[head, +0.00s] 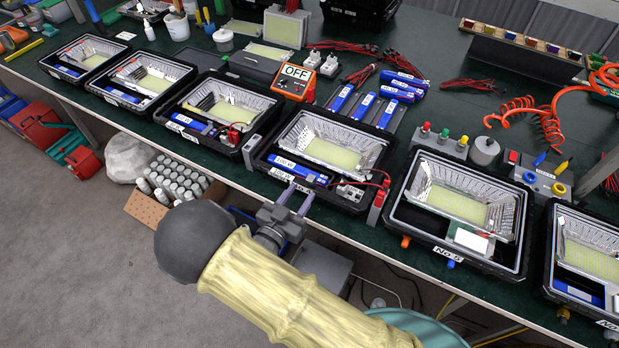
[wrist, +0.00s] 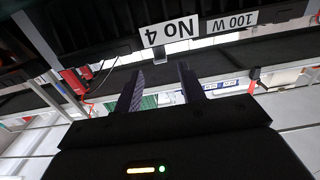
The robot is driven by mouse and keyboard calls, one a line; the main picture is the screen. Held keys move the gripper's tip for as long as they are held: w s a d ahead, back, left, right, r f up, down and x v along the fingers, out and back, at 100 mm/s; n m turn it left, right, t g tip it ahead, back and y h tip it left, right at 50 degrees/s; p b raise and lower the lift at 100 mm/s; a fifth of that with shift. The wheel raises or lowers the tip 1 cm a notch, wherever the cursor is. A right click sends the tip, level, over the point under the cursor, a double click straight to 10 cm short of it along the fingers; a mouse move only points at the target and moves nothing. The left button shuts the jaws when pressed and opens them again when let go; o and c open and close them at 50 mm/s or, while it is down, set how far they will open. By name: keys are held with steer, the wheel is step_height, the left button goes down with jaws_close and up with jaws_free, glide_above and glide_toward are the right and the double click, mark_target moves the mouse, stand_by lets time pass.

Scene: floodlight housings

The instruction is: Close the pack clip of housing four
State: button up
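Housing four (head: 372,150) is an open black case with a silver reflector and a yellow LED panel. Its blue pack (head: 297,167) lies in the front left part of the case. In the wrist view, the "No 4" label (wrist: 170,33) and the "100 W" label (wrist: 232,20) show upside down on the dark case. A small grey tab (wrist: 164,54) shows below the "No 4" label and may be the pack clip; its state is unclear. My gripper (head: 297,198) is just in front of the case's front edge, fingers apart and empty. It also shows in the wrist view (wrist: 161,72).
Housing five (head: 460,205) stands to the right and another open housing (head: 220,110) to the left. A red block (head: 377,206) with a red wire is at housing four's right front corner. A grey block (head: 251,151) stands at its left.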

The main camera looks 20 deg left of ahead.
mark_target(310, 179)
steer(key=w, duration=0.6)
steer(key=shift+w+d+p, duration=0.1)
steer(key=shift+d+p, duration=0.15)
steer(key=shift+p, duration=0.15)
jaws_close()
